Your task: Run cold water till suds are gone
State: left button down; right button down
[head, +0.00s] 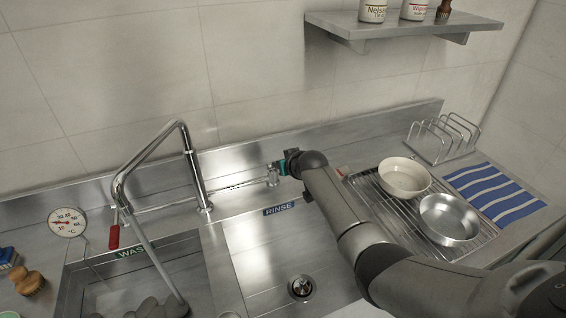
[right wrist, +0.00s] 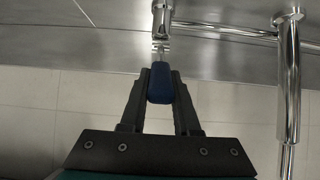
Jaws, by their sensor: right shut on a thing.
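My right gripper (head: 281,168) reaches to the back wall at the rinse basin. In the right wrist view my right gripper (right wrist: 160,78) is shut on a blue tap handle (right wrist: 160,88), with a finger on each side. The handle joins a small chrome valve (right wrist: 162,18), which also shows in the head view (head: 272,176). The rinse basin (head: 250,260) is bare steel around a round drain (head: 301,287). I see no suds or running water in its visible part; my right arm hides its right side. My left gripper is out of view.
A tall chrome tap (head: 192,165) arches over the wash basin (head: 90,280), with a red handle (head: 113,237). A dial thermometer (head: 67,223) stands left. Right of my arm, a ceramic bowl (head: 404,177) and metal bowl (head: 449,218) sit on a drainer. A shelf (head: 400,24) hangs above.

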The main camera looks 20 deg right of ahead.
dwell(0.3)
jog(key=c, duration=0.6)
grip_release()
jog(key=shift+c, duration=0.2)
jog(key=shift+s+r, duration=0.1)
jog(key=shift+s+r+p, duration=0.3)
jog(key=shift+s+r, duration=0.05)
jog(key=shift+s, duration=0.1)
jog(key=p+v, duration=0.2)
jog(key=v, duration=1.1)
jog(key=shift+s+r, duration=0.2)
jog(key=shift+s, duration=0.15)
